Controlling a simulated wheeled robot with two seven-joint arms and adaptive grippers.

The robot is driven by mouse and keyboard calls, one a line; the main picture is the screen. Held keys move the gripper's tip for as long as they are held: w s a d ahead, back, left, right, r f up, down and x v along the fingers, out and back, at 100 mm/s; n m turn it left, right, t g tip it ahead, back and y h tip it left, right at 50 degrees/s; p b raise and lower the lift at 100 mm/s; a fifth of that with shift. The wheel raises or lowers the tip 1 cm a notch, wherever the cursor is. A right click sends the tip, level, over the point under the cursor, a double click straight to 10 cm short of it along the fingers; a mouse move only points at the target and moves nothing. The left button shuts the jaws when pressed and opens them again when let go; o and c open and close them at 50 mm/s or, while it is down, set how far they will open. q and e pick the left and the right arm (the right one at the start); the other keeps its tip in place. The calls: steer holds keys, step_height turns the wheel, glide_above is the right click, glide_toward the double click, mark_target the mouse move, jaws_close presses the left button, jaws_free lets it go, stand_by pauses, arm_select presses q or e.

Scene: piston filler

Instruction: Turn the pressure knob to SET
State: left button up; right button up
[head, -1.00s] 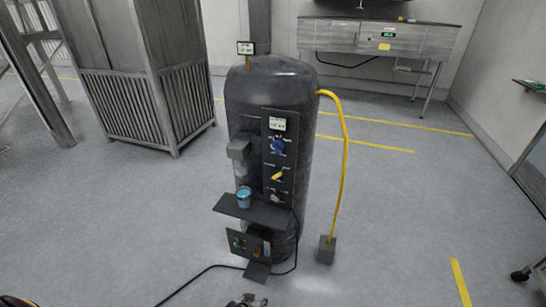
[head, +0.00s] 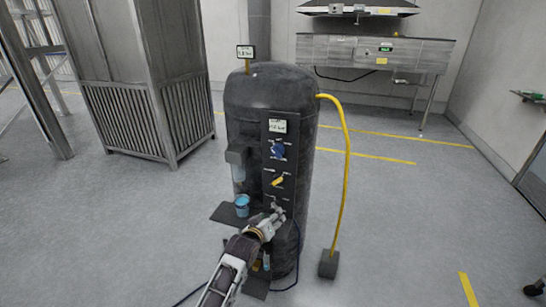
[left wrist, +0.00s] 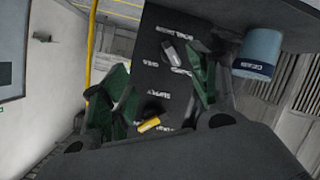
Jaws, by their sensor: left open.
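The dark tank-shaped filler (head: 262,92) stands in the middle of the head view with a black control panel (head: 268,160) on its front. A blue knob (head: 279,151) sits under a small display (head: 277,126); its marking is too small to read. A yellow lever (head: 277,181) is lower and shows in the left wrist view (left wrist: 149,125). My left gripper (head: 277,211) is at the panel's lower end, below the blue knob. In the left wrist view its green-padded fingers (left wrist: 163,85) are apart, with a grey lever (left wrist: 172,52) between or beyond them; contact cannot be told.
A blue cup (head: 242,206) stands on a small shelf (head: 222,214) left of my gripper; it also shows in the left wrist view (left wrist: 258,52). A yellow hose (head: 347,170) runs down the right side to a grey block (head: 328,264).

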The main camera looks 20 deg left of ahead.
arm_select(q)
step_height(320, 180, up, 13)
steer(key=a+n+t+b, duration=0.1)
steer(key=n+t+b, duration=0.2)
steer(key=t, duration=0.1)
glide_toward(273, 151)
steer(key=shift+y, duration=0.3)
steer(key=shift+w+d+f+p, duration=0.1)
steer(key=shift+w+p, duration=0.1)
steer(key=shift+w, duration=1)
steer(key=shift+w+d+p, duration=0.15)
steer(key=shift+w, duration=1.8)
steer(key=shift+w+d, duration=0.1)
steer(key=shift+w, duration=1.85)
arm_select(e)
steer(key=shift+a+f, duration=0.2)
steer(key=shift+f, duration=0.9)
